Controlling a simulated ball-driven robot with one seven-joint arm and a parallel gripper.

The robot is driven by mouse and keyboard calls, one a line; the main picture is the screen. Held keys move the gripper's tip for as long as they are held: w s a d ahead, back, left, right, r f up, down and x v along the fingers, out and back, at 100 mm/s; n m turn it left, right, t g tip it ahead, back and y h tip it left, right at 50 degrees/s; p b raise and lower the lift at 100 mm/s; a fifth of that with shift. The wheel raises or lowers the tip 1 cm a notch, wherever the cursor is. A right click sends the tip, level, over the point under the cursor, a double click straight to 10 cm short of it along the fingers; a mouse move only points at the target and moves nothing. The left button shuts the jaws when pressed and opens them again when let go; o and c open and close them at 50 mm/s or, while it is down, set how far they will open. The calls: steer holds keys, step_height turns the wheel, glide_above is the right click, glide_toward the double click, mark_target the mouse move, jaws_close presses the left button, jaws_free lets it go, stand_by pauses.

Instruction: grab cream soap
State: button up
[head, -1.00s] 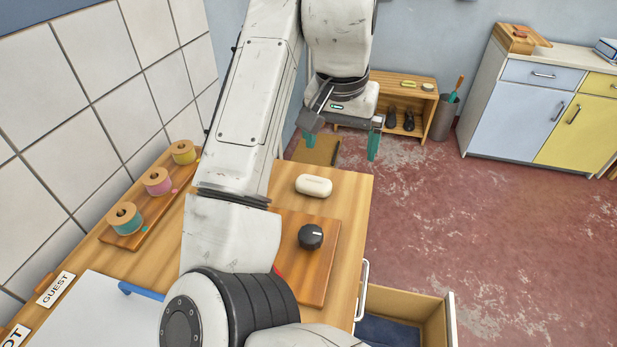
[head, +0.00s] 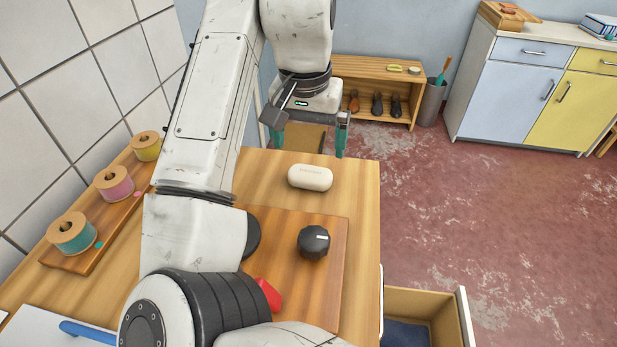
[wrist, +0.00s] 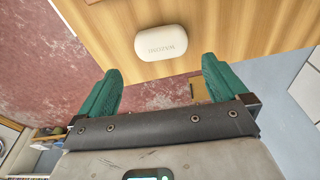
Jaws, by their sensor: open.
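The cream soap (head: 310,177) is a rounded oblong bar lying on the wooden table near its far right corner. In the wrist view the soap (wrist: 161,42) lies beyond the fingertips, roughly between their lines, with faint lettering on it. My gripper (head: 309,146) has teal fingers and is open and empty. It is above and behind the soap in the head view, near the table's far edge, and does not touch the soap. In the wrist view the two fingers of my gripper (wrist: 161,75) are spread wide.
A wooden board with a black knob (head: 313,242) and a red piece (head: 268,294) lies nearer on the table (head: 363,200). A rack of thread spools (head: 114,184) stands at left. An open drawer (head: 425,303) juts out at right. The table around the soap is clear.

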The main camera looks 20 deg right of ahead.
mark_target(310, 172)
steer(key=f, duration=0.3)
steer(key=w+f, duration=0.1)
steer(key=f, duration=0.5)
steer(key=shift+w+d, duration=0.15)
steer(key=shift+d, duration=0.25)
steer(key=shift+c, duration=0.2)
steer(key=c, duration=0.7)
